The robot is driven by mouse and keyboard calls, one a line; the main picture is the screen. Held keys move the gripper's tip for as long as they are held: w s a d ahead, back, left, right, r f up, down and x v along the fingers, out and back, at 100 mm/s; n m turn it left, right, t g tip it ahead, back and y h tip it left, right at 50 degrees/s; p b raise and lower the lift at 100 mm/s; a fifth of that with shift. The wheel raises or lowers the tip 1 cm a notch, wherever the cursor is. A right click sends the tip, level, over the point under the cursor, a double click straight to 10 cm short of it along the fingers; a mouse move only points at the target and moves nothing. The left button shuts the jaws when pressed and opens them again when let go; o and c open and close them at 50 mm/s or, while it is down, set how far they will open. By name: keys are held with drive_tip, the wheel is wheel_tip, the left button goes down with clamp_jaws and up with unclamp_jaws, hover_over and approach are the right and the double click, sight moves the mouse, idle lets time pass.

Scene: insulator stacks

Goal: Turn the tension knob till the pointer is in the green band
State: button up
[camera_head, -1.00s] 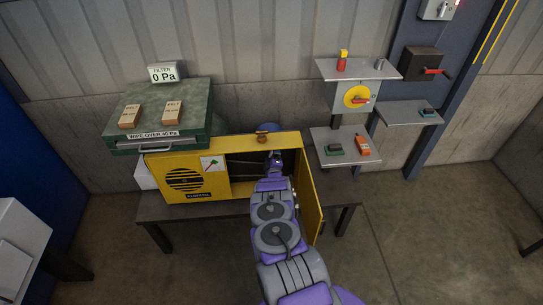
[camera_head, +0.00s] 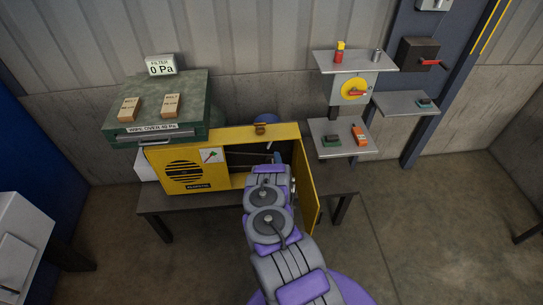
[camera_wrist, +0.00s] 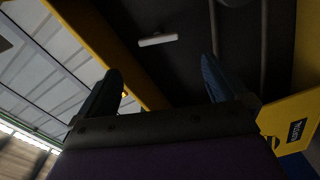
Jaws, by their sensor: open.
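The yellow cabinet (camera_head: 186,172) stands on the dark bench with its front opening uncovered and its door (camera_head: 308,184) swung out to the right. My arm reaches to this opening, and its end is hard to make out in the head view. In the wrist view my gripper (camera_wrist: 163,68) is open, with its two dark fingers wide apart and nothing between them. Beyond the fingers is the cabinet's dark interior, with a small pale bar (camera_wrist: 157,40). I cannot make out the tension knob, the pointer or the green band in either view.
Shelves (camera_head: 343,137) with small items and a yellow disc with a red handle (camera_head: 354,90) are on the right.

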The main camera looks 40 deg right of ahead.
drive_tip(key=p+v, duration=0.1)
drive_tip(key=v, duration=0.4)
drive_tip(key=shift+s+a, duration=0.2)
drive_tip(key=shift+s, duration=0.05)
